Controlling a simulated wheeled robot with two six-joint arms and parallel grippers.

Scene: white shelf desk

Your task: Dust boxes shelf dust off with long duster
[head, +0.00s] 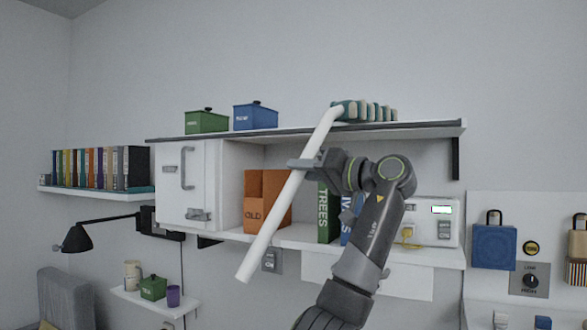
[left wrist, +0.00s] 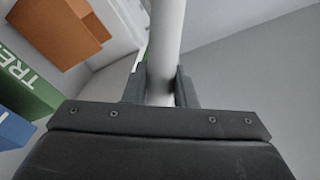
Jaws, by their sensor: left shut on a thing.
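My left gripper (head: 318,163) is shut on the white handle of the long duster (head: 287,197). The handle slants from lower left to upper right, and the green, ribbed duster head (head: 365,111) is at the right part of the top shelf (head: 300,132). I cannot tell whether the head touches the shelf surface. A green box (head: 207,122) and a blue box (head: 255,117), both lidded, stand on the top shelf left of the head. In the left wrist view the handle (left wrist: 166,50) runs between the two fingers (left wrist: 161,88). No dust can be made out. My right gripper is not in view.
Below the top shelf are a white cabinet (head: 187,185), an orange holder (head: 256,200) and a green book (head: 328,212). A row of books (head: 100,168) and a black lamp (head: 77,238) are at left. A blue padlock-like object (head: 494,246) hangs at right.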

